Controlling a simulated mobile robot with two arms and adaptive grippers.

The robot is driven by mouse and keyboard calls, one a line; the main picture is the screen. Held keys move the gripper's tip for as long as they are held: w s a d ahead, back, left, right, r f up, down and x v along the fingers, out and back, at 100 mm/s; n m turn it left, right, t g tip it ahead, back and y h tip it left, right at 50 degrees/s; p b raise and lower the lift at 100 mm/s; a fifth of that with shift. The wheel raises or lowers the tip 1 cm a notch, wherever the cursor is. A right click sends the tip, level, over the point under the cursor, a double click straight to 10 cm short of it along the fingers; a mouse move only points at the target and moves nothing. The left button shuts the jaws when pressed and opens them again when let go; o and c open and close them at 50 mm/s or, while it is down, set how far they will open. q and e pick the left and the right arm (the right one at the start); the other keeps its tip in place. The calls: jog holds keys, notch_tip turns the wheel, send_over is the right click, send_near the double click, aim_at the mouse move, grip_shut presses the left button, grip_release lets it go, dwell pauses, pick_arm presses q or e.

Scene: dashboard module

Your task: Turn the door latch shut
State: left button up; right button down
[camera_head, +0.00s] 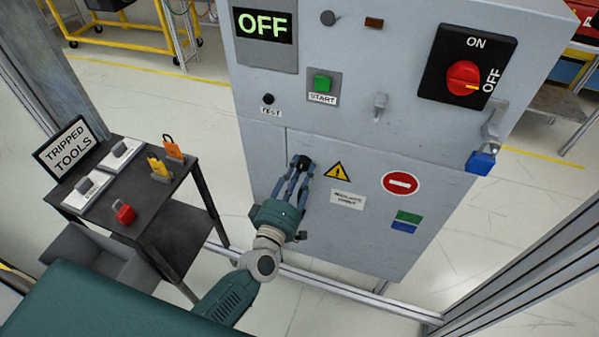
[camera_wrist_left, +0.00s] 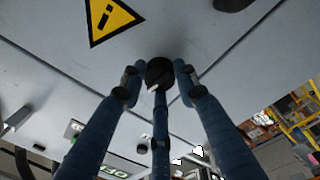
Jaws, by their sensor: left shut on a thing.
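The door latch is a small round black knob (camera_head: 302,161) on the grey cabinet door (camera_head: 330,240), near the door's upper left edge. My left gripper (camera_head: 298,170) reaches up to it from below, and its blue fingers are shut around the knob. In the left wrist view the black latch knob (camera_wrist_left: 159,73) sits between the three fingertips (camera_wrist_left: 157,84), with a light mark on its face. The fingers hide part of the knob's sides. My right gripper does not show in either view.
A red rotary switch (camera_head: 463,78) stands at the cabinet's upper right, with a blue padlock (camera_head: 481,162) below it. A dark side table (camera_head: 150,200) with padlocks and a "TRIPPED TOOLS" sign (camera_head: 68,147) stands left. A metal rail (camera_head: 330,290) runs along the floor below the cabinet.

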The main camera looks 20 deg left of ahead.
pick_arm(q)
jog(key=shift+d+f+n, duration=0.15)
jog(key=shift+n, duration=0.55)
jog(key=o, duration=1.2)
jog(key=s, duration=1.2)
jog(key=shift+a+f, duration=0.2)
jog(key=shift+f, duration=0.05)
jog(key=shift+f, duration=0.1)
